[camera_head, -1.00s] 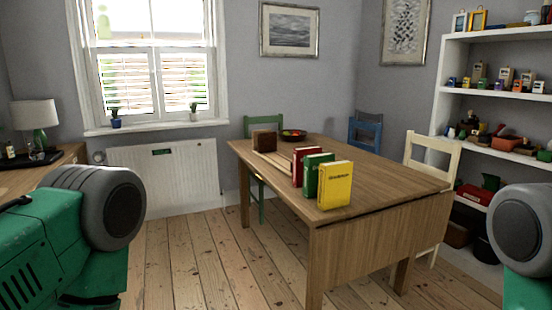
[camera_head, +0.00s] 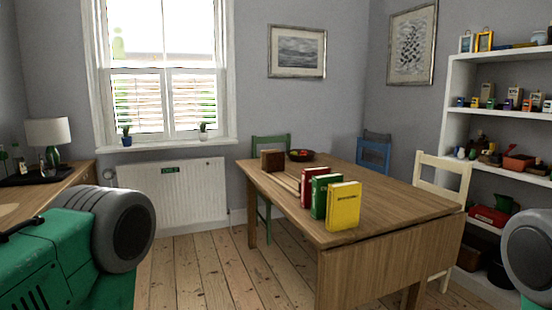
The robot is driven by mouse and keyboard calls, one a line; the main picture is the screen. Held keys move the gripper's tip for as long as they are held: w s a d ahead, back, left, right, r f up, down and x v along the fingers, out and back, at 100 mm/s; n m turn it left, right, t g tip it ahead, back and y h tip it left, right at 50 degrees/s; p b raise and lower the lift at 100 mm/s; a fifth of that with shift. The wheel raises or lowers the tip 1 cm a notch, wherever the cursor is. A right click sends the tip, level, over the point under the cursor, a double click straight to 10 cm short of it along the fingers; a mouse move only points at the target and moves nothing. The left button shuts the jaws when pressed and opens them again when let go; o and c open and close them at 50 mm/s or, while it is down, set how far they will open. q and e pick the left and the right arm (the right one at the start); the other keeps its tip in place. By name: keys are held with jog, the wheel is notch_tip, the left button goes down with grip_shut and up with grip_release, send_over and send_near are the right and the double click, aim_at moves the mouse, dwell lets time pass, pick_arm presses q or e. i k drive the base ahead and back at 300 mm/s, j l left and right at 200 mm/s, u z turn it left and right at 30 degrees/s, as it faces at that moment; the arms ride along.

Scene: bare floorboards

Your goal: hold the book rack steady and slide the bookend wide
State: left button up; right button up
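The book rack (camera_head: 284,181) lies on the wooden table (camera_head: 390,205), a light wooden base mostly hidden behind the books. A brown wooden block end, which looks like the bookend (camera_head: 272,160), stands at its far left end. A red book (camera_head: 312,184), a green book (camera_head: 325,197) and a yellow book (camera_head: 343,206) stand upright in a row towards the table's near edge. Only green and grey upper parts of my arms show at the lower left and right edges. Neither gripper is in view.
A dark bowl (camera_head: 301,155) sits at the table's far end. A green chair (camera_head: 268,150), a blue chair (camera_head: 374,152) and a cream chair (camera_head: 443,176) surround the table. White shelves (camera_head: 459,95) stand right, a side desk with a lamp (camera_head: 48,132) left. Bare floorboards (camera_head: 192,265) lie ahead.

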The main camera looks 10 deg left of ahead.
aim_at(275, 161)
jog(key=i+j+u, duration=0.35)
jog(key=i, duration=0.4)
jog(key=i+j+u, duration=0.3)
jog(key=i, duration=0.45)
jog(key=i+u, duration=0.35)
jog(key=i, duration=0.45)
jog(key=i+z, duration=0.3)
jog(key=i, duration=0.2)
jog(key=i+j+z, duration=0.35)
jog(key=i, duration=0.15)
jog(key=i+j+z, duration=0.3)
jog(key=i, duration=0.15)
jog(key=i+l, duration=0.05)
jog(key=l, duration=0.05)
